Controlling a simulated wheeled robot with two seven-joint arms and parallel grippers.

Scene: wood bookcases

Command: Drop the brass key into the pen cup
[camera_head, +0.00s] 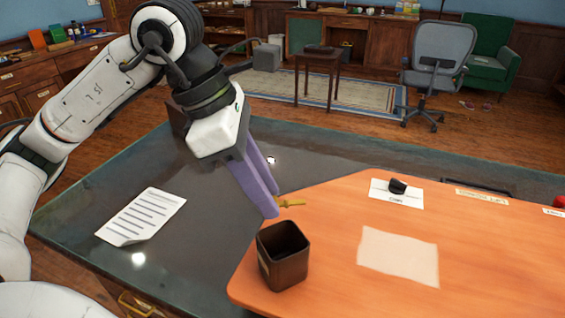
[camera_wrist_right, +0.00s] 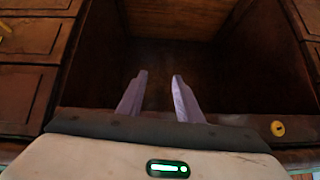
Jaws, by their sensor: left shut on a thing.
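The brass key (camera_head: 291,203) is a small yellow piece at the tips of my left gripper (camera_head: 276,205) in the head view. The purple fingers are shut on it, and part of it sticks out to the right. The pen cup (camera_head: 284,256) is a dark, square, open-topped container standing upright on the orange board, near its left end. The key and fingertips appear just behind and above the cup's far rim, not inside it. My right gripper (camera_wrist_right: 160,95) shows in the right wrist view with its fingers apart and nothing between them.
The orange board (camera_head: 480,262) lies on a dark desk (camera_head: 190,245). A printed sheet (camera_head: 142,216) lies at left, and a blank paper (camera_head: 398,256) lies right of the cup. A small black object (camera_head: 397,186) sits on a white card. The right wrist view faces a dark wooden recess (camera_wrist_right: 180,75) between drawers.

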